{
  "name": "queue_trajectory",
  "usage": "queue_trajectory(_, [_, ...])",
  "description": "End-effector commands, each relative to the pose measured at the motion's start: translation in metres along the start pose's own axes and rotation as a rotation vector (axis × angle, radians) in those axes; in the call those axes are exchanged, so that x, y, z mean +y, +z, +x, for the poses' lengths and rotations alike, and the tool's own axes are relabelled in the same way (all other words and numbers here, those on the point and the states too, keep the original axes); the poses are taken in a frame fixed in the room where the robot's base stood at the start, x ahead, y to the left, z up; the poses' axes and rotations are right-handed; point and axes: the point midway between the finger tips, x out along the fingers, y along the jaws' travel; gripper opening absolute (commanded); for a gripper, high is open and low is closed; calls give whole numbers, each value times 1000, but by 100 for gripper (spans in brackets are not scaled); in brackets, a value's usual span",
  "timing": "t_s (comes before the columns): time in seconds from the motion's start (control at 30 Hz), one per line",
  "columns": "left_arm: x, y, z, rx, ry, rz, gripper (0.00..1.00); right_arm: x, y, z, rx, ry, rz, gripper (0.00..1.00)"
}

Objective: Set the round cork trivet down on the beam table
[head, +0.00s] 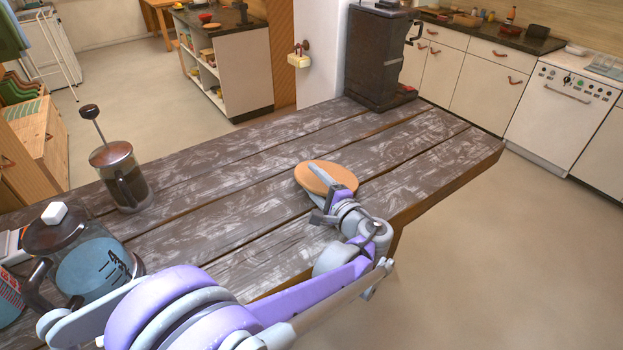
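The round cork trivet (345,178) is a flat tan disc over the middle of the beam table (232,180), a dark worn plank top. One pale finger lies across the trivet's upper face; the other finger is mostly hidden. The gripper looks shut on the trivet's near edge. The trivet is very close to the planks; I cannot tell whether it touches them. My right gripper is not in view.
A black coffee machine (374,60) stands at the table's far end. A French press (122,178) stands at the left edge, and a glass jug (85,262) with a white knob is at the near left. Planks around the trivet are clear. The table's right edge is close to my arm.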

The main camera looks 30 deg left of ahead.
Motion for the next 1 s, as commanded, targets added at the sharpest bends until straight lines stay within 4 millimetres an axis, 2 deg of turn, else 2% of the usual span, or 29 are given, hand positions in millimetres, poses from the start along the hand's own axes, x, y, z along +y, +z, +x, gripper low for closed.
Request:
queue_trajectory(0.3, [1,-1,-64,6,-1,0,60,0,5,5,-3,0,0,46])
queue_trajectory(0.5, [0,0,-91,3,-1,0,60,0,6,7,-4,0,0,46])
queue_trajectory(0.67, [0,0,-98,1,0,0,60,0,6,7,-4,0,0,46])
queue_trajectory(1.0, [0,0,-98,0,0,0,60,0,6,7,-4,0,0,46])
